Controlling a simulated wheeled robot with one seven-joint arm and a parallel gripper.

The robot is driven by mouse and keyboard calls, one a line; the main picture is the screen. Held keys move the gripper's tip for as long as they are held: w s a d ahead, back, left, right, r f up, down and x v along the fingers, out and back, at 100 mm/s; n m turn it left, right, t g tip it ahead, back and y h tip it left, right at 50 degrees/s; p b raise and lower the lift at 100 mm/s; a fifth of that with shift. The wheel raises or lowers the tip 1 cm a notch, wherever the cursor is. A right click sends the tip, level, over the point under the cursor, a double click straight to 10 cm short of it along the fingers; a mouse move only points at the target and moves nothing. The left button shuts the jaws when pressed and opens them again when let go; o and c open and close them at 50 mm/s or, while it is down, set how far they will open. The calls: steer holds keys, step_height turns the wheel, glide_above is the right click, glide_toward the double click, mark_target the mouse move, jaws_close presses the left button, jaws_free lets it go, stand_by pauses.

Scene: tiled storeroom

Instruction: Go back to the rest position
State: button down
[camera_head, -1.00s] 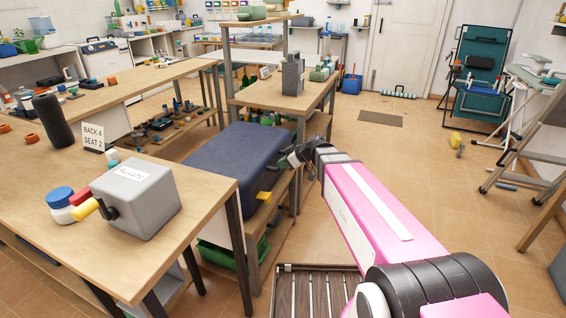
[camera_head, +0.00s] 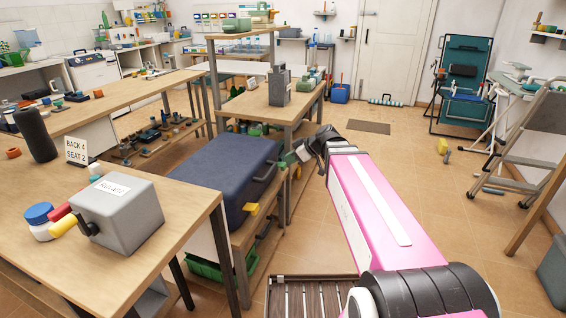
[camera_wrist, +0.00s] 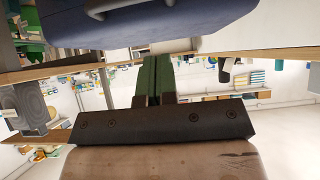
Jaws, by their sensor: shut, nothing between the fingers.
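My gripper (camera_head: 288,159) is at the end of my pink arm, beside the right end of the blue case (camera_head: 220,172) in the head view. In the wrist view my gripper (camera_wrist: 155,62) shows two green fingers side by side, shut with nothing between them. The blue case (camera_wrist: 130,22) fills the top of that view, close to the fingers. I cannot tell whether they touch it. The arm reaches forward from the lower right of the head view.
A wooden table (camera_head: 150,250) at the left holds a grey box (camera_head: 117,218) with a crank, a blue-lidded jar (camera_head: 40,222) and a sign (camera_head: 76,150). A shelved bench (camera_head: 262,102) stands ahead. Tiled floor (camera_head: 400,170) is open to the right, before a folding chair (camera_head: 462,85) and stepladder (camera_head: 530,140).

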steer(key=s+d+f+m+g+h, duration=0.1)
steer(key=s+d+f+m+h, duration=0.3)
steer(key=f, duration=0.6)
steer(key=s+d+f+m+g+h, duration=0.2)
steer(key=s+d+f+m+h, duration=0.3)
steer(key=s+d+f+m, duration=0.3)
steer(key=d+f+m, duration=0.2)
steer(key=d, duration=0.2)
steer(key=shift+d+f+h, duration=0.2)
steer(key=shift+d+h, duration=0.1)
steer(key=shift+d, duration=0.1)
